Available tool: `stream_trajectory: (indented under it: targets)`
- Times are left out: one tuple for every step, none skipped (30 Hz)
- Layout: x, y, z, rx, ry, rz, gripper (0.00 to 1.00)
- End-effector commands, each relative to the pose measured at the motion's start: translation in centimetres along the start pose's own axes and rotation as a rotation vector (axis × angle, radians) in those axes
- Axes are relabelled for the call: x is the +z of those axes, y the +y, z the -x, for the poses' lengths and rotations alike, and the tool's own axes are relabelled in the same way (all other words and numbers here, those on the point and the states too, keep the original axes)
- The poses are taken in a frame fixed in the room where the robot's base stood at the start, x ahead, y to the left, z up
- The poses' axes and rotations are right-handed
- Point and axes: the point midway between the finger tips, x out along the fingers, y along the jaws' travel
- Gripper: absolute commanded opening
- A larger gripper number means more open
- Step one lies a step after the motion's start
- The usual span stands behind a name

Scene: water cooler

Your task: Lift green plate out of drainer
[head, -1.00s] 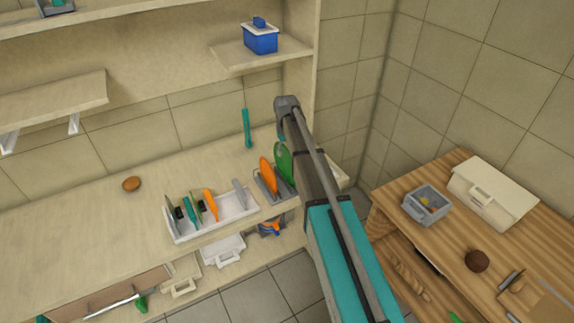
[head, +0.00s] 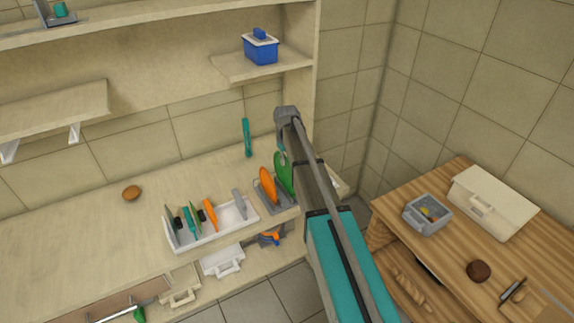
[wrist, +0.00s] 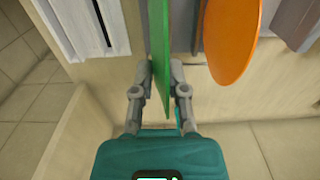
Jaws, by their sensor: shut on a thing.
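The green plate (head: 284,175) stands on edge at the right of the small grey drainer (head: 263,200), beside an orange plate (head: 268,187). In the wrist view the green plate (wrist: 160,45) appears edge-on as a thin upright strip. My gripper (wrist: 161,82) is shut on its near edge, with one grey finger on each side. The orange plate (wrist: 232,40) is just right of the fingers, apart from them. In the head view my arm hides the plate's right side and most of my gripper. I cannot tell whether the plate's lower edge still rests in the drainer.
A white dish rack (head: 235,230) with several upright items stands left of the drainer. A teal utensil (head: 246,138) is against the wall behind. A shelf with a blue box (head: 261,48) overhangs the counter.

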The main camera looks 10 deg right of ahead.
Motion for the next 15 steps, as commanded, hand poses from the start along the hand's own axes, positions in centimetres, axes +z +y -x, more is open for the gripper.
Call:
stream_trajectory:
  targets:
    - [0.0,0.0,0.1,0.000,0.000,0.000,0.00]
    - [0.0,0.0,0.2,0.000,0.000,0.000,0.00]
    - [0.0,0.0,0.3,0.000,0.000,0.000,0.00]
    - [0.0,0.0,0.4,0.000,0.000,0.000,0.00]
    - [0.0,0.0,0.6,0.000,0.000,0.000,0.00]
    - [0.0,0.0,0.8,0.000,0.000,0.000,0.00]
    - [0.0,0.0,0.9,0.000,0.000,0.000,0.00]
    - [0.0,0.0,1.1,0.000,0.000,0.000,0.00]
    - [0.0,0.0,1.4,0.000,0.000,0.000,0.00]
    - [0.0,0.0,1.6,0.000,0.000,0.000,0.00]
    - [0.0,0.0,1.8,0.000,0.000,0.000,0.00]
    - [0.0,0.0,2.1,0.000,0.000,0.000,0.00]
    - [0.0,0.0,2.4,0.000,0.000,0.000,0.00]
    - [0.0,0.0,2.7,0.000,0.000,0.000,0.00]
    - [0.0,0.0,3.1,0.000,0.000,0.000,0.00]
